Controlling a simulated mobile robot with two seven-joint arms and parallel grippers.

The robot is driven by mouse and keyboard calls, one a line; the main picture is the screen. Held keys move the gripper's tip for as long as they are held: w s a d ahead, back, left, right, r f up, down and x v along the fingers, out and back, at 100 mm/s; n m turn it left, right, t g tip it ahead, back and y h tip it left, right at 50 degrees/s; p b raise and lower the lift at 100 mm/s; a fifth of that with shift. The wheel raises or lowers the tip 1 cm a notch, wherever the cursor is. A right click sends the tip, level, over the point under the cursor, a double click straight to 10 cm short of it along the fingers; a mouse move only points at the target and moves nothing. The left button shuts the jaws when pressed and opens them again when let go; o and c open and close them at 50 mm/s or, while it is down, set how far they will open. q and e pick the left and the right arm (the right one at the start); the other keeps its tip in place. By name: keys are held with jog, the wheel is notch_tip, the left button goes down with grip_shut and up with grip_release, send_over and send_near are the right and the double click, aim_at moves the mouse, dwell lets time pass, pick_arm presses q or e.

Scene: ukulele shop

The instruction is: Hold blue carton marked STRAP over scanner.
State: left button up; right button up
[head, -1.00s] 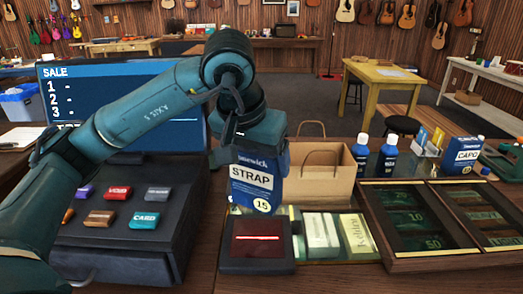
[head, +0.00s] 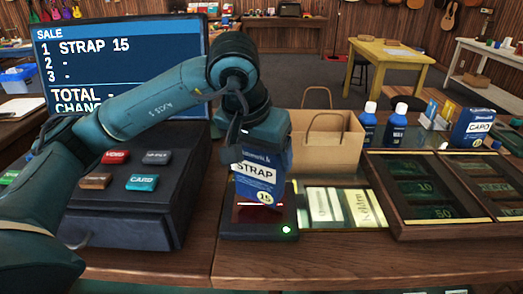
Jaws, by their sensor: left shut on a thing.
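My left gripper (head: 264,138) is shut on the top of the blue carton marked STRAP (head: 257,177), which also bears a 15. It holds the carton upright, label towards me. The carton is at the scanner (head: 258,232), a low black box with a dark red window, and hides part of that window. I cannot tell whether the carton touches it. A green light glows at the scanner's front right corner. The sale screen (head: 120,55) reads STRAP 15 on line 1. My right gripper is not in view.
Left of the scanner is a dark register with coloured keys (head: 142,182). A paper bag (head: 327,142) stands behind. To the right are a cash tray (head: 405,234), blue bottles (head: 396,126) and a CAPO carton (head: 473,127). The counter's front strip is clear.

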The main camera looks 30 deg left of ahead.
pick_arm(q)
jog(key=shift+r, duration=0.1)
notch_tip(320, 180, up, 9)
jog(key=p, duration=0.5)
jog(key=shift+p, duration=0.35)
